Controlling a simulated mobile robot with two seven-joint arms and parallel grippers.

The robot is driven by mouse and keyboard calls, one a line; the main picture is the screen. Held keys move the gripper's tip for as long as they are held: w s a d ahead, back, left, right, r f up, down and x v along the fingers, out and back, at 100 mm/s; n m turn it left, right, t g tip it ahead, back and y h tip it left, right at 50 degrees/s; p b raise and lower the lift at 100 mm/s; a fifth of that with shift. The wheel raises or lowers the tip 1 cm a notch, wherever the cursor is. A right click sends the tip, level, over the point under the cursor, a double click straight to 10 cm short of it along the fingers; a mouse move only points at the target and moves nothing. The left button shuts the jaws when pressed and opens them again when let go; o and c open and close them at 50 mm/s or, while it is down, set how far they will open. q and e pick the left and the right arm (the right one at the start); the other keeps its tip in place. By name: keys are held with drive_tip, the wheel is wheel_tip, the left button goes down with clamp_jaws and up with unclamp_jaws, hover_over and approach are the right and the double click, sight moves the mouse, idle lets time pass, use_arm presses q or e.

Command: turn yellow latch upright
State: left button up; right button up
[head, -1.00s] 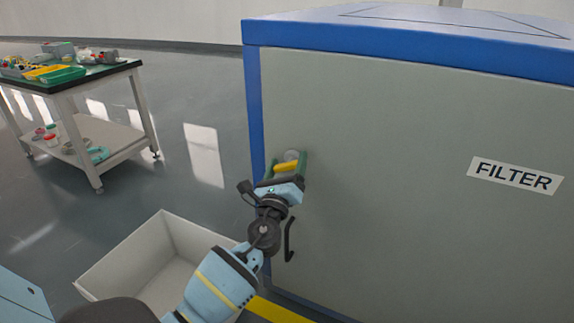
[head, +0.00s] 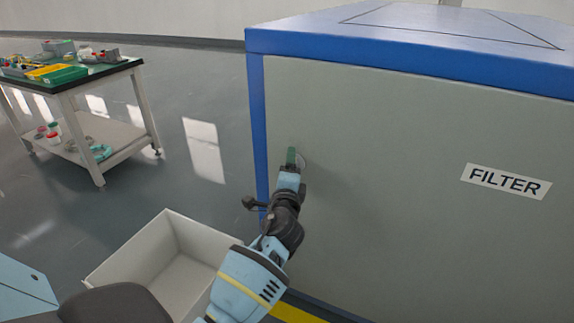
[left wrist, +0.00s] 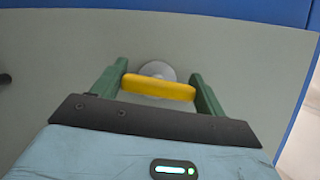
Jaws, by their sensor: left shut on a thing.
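The yellow latch (left wrist: 158,87) sits on a round grey base (left wrist: 157,70) on the cabinet's grey front panel. In the left wrist view it spans between the two green fingers of my left gripper (left wrist: 159,84), which is shut on it with a finger at each end. In the head view the gripper (head: 293,160) is turned edge-on at the panel, near the left blue edge. There the latch is hidden and only part of the round base (head: 302,162) shows. The latch runs roughly parallel to that edge, close to upright. My right gripper is not in view.
The large cabinet has a blue frame (head: 257,130) and a FILTER label (head: 505,181) at right. An open white bin (head: 130,255) stands on the floor below left. A table with a green top (head: 70,75) holding several items is at the far left.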

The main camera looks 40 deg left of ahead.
use_arm(q)
drive_tip(key=shift+n+p, duration=0.4)
drive_tip(key=shift+n, duration=0.3)
drive_tip(key=shift+n+g, duration=0.3)
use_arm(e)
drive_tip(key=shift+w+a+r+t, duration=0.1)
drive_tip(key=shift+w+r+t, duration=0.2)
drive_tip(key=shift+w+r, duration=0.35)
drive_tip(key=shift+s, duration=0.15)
use_arm(q)
drive_tip(key=o, duration=1)
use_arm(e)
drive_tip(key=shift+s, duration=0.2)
use_arm(q)
drive_tip(key=shift+s, duration=0.1)
drive_tip(key=p+v, duration=0.1)
drive_tip(key=v, duration=0.6)
drive_tip(key=shift+s+d, duration=0.25)
drive_tip(key=shift+s, duration=0.05)
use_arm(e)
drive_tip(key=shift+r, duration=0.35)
